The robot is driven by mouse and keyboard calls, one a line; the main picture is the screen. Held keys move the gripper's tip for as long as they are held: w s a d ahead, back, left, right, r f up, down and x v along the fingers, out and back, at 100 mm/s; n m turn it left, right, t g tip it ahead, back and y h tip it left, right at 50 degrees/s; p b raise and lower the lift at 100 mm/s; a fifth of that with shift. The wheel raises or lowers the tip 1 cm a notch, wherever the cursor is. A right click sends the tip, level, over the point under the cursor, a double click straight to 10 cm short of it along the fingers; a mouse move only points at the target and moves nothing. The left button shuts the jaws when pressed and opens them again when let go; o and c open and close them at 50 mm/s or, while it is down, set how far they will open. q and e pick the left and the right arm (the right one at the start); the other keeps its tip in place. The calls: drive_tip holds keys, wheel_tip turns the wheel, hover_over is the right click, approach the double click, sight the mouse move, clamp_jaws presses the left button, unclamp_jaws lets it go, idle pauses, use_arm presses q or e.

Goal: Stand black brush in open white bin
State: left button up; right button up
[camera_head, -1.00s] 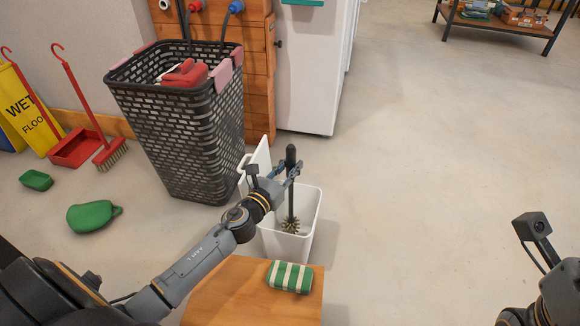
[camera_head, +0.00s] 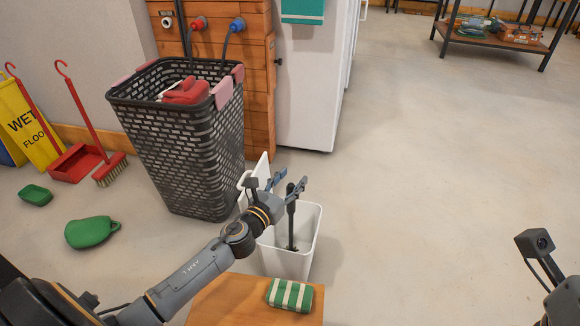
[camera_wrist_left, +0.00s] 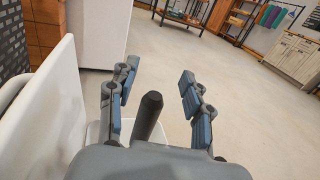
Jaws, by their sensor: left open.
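The black brush (camera_head: 291,222) stands inside the open white bin (camera_head: 304,264), its handle rising above the rim and leaning little. Its bristle head is hidden low in the bin. My left gripper (camera_head: 289,182) is open just above the bin, with its fingers on either side of the top of the handle. In the left wrist view the black handle end (camera_wrist_left: 149,108) shows between the spread blue-padded fingers (camera_wrist_left: 160,95), apart from both. The bin's raised white lid (camera_wrist_left: 42,125) is on the left there. Only part of my right arm shows at the right edge; its fingers are out of view.
A tall black laundry basket (camera_head: 185,150) stands close behind and left of the bin. Floor on the right is clear.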

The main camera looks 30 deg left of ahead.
use_arm(q)
wheel_tip(320, 180, up, 9)
idle(0.3)
drive_tip(key=shift+s+f, duration=0.15)
drive_tip(key=shift+f, duration=0.05)
idle(0.8)
